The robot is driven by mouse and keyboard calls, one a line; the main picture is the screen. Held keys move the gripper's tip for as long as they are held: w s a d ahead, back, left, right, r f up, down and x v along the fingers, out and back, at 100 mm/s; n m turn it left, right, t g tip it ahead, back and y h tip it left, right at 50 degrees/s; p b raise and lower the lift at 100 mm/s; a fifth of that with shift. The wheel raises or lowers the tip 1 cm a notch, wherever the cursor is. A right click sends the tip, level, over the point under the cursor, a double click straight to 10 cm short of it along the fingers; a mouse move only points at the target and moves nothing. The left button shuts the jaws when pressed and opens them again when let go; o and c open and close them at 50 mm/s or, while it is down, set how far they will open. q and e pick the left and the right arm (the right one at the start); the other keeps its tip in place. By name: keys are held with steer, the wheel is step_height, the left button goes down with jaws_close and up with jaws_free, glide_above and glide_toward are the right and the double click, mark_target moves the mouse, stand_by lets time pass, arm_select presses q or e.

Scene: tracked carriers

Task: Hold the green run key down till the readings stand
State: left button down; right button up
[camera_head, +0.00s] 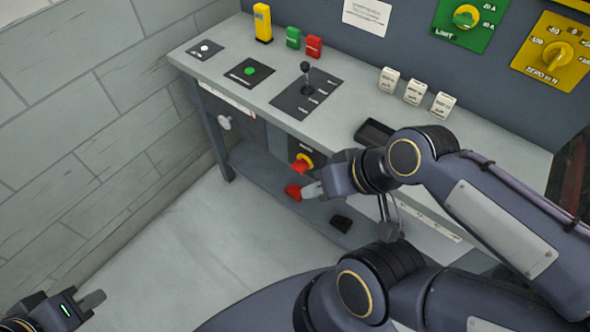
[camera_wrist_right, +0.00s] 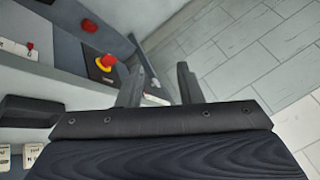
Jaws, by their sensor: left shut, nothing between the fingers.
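The green run key (camera_head: 250,71) is a round green button on a dark plate, on the left part of the bench top. No gripper is near it. My left gripper (camera_head: 92,300) is at the bottom left corner, shut and empty, well away from the bench. My right gripper (camera_head: 313,190) is in front of the bench, below its top. In the right wrist view its two fingers (camera_wrist_right: 158,88) stand apart with nothing held between them. No changing reading can be made out.
A lever (camera_head: 306,75) stands on a dark plate on the bench (camera_head: 225,75). A red knob on yellow (camera_head: 302,162) is on the bench front, also in the wrist view (camera_wrist_right: 106,62). A dark tray (camera_head: 374,133) is near the front edge. Yellow, green and red blocks stand behind.

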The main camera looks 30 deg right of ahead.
jaws_close()
stand_by(1.5)
